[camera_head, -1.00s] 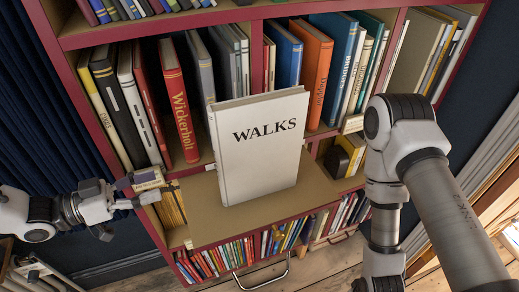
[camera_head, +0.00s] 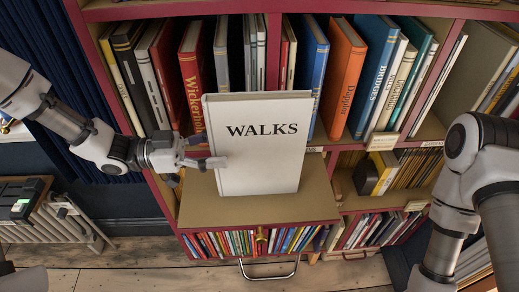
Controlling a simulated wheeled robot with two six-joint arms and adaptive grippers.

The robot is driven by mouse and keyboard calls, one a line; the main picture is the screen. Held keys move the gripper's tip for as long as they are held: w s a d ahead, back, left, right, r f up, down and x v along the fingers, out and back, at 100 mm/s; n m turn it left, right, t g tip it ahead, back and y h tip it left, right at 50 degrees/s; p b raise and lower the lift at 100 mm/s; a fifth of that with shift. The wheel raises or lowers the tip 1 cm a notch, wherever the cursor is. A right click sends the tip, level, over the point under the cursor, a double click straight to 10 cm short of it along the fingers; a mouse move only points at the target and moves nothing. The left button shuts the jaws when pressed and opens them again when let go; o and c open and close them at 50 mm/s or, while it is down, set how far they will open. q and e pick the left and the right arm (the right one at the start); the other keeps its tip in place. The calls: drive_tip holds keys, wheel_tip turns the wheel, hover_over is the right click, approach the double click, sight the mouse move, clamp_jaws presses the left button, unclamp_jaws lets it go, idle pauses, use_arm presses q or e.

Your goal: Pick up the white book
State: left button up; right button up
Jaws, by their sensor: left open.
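The white book (camera_head: 262,150) with "WALKS" on its cover stands upright on the tan pull-out ledge (camera_head: 215,208) of the bookshelf. Its front cover faces me. My left gripper (camera_head: 205,152) comes in from the left and is open at the book's left edge, with its fingers pointing right. One finger overlaps the cover's left edge in the picture; I cannot tell whether it touches. My right arm (camera_head: 465,170) shows at the right, but its gripper is out of the picture.
A row of upright books, including a red one (camera_head: 191,80), a blue one (camera_head: 311,70) and an orange one (camera_head: 341,78), stands close behind the white book. A lower shelf (camera_head: 270,240) holds several thin books. A radiator (camera_head: 45,220) stands at the left.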

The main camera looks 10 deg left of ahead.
sight(244, 147)
use_arm(q)
drive_tip(key=p+x, duration=0.1)
drive_tip(key=x, duration=0.4)
drive_tip(key=shift+w+d+f, duration=0.15)
drive_tip(key=shift+w+d, duration=0.05)
drive_tip(key=shift+d, duration=0.1)
drive_tip(key=shift+a, duration=0.1)
use_arm(e)
drive_tip(key=shift+d+r, duration=0.15)
drive_tip(key=shift+r, duration=0.5)
use_arm(q)
clamp_jaws()
